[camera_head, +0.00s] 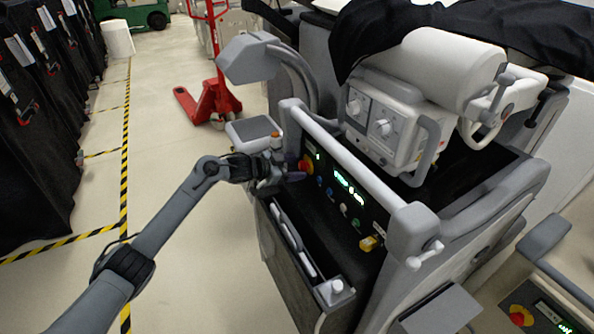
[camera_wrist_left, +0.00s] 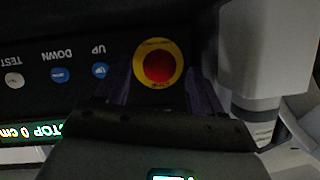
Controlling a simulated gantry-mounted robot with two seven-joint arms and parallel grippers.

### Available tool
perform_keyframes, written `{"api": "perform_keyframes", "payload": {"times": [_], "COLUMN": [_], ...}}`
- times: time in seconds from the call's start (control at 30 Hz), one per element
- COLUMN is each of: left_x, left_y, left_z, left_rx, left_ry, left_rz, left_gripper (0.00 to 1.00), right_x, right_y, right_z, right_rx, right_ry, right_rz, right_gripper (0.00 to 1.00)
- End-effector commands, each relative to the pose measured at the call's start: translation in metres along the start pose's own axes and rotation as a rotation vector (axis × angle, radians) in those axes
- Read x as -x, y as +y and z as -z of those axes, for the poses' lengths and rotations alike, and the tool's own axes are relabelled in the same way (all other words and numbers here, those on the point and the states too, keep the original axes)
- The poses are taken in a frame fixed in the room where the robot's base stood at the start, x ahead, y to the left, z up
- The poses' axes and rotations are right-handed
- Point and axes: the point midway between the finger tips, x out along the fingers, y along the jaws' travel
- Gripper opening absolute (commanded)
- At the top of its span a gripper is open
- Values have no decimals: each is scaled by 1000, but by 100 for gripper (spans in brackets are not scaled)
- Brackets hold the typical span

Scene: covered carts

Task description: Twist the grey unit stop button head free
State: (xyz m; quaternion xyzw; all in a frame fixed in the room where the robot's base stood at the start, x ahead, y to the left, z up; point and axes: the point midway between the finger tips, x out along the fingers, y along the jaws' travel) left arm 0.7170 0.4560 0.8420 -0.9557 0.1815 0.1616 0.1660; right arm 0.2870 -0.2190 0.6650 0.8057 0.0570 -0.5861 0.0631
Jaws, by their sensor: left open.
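The red stop button head (camera_head: 307,163) sits in a yellow ring on the dark front panel (camera_head: 343,200) of the grey unit. In the left wrist view the red head (camera_wrist_left: 158,67) shows face-on inside its yellow ring. My left gripper (camera_head: 293,173) is at the panel, close in front of the button. In the left wrist view its two dark purplish fingers stand apart, one on each side of the button. The gripper is open, and I cannot tell whether a finger touches the head. My right gripper is in neither view.
Blue UP and DOWN buttons (camera_wrist_left: 99,70) and a TEST button (camera_wrist_left: 14,80) lie beside the stop button. A white rail (camera_head: 350,165) runs above the panel. Another red stop button (camera_head: 521,315) is on a unit at bottom right. A red pallet jack (camera_head: 212,100) stands behind.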

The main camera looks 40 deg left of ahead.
Motion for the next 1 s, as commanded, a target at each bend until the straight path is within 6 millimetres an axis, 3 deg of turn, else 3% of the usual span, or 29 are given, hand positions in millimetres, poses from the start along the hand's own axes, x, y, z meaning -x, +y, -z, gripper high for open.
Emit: {"api": "perform_keyframes", "payload": {"times": [0.2,0.53,0.9,1.0], "left_x": [-13,-15,-15,-14], "left_y": [0,0,0,0], "left_z": [0,0,0,1], "left_rx": [0,-1,0,-2], "left_ry": [1,0,0,0], "left_rz": [0,0,0,0], "left_gripper": [68,68,12,11], "right_x": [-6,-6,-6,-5], "right_y": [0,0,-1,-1], "right_z": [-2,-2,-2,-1], "right_rx": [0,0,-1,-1], "right_ry": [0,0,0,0], "right_rz": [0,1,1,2], "right_gripper": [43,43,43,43]}}
